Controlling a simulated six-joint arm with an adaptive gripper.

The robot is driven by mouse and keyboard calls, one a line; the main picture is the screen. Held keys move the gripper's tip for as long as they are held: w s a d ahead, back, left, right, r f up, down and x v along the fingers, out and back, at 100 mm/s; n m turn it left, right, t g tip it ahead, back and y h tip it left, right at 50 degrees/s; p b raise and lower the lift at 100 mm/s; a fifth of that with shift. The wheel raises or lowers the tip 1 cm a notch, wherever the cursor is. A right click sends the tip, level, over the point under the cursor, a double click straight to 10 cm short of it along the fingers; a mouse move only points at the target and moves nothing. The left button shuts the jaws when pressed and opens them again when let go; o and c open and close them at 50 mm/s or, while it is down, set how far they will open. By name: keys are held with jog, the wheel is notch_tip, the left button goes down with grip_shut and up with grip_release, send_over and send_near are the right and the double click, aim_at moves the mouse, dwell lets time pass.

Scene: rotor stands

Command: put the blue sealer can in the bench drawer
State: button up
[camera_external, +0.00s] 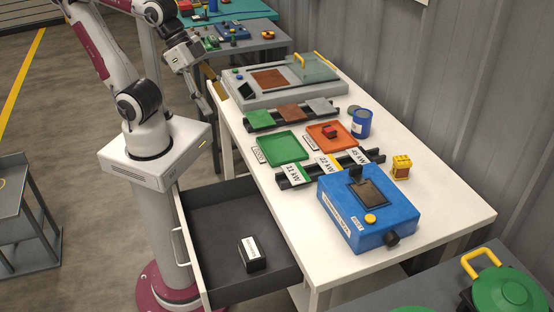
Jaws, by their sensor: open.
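The blue sealer can (361,124) stands upright on the white bench, near its back edge, right of the orange tray. The bench drawer (213,222) is pulled open at the front of the bench. Its dark inside holds a small black box with a white label (251,252), and the rest of its floor is bare. My gripper (208,117) hangs at the left end of the bench, beside the grey machine, well away from the can and above the drawer's level. It is open, though its fingers are small here, and I see nothing held.
On the bench (428,205) are a green tray (280,149), an orange tray (329,137) with a red part, racks with coloured and labelled plates, a blue machine (367,212), a yellow block (401,167) and a grey machine (262,87). A corrugated wall stands behind.

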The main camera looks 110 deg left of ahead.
jog(key=w+a+n+t, duration=0.1)
jog(key=w+a, duration=0.1)
jog(key=w, duration=0.6)
jog(key=w+a+n+t, duration=0.1)
jog(key=w+a, duration=0.2)
jog(key=w, duration=0.5)
jog(key=w+a+f+n+t+y, duration=0.2)
jog(key=w+a+f+n+y, duration=0.15)
jog(key=w+a, duration=0.8)
jog(key=n+g+y, duration=0.3)
jog(key=n+y, duration=0.2)
jog(key=y, duration=0.3)
send_near(358, 114)
jog(key=x, duration=0.5)
jog(key=shift+w+a, duration=0.1)
jog(key=shift+w, duration=0.05)
jog(key=shift+f, duration=0.1)
jog(key=shift+x, duration=3.3)
jog(key=shift+w+a, duration=0.1)
jog(key=shift+w, duration=0.05)
jog(key=shift+x, duration=2.5)
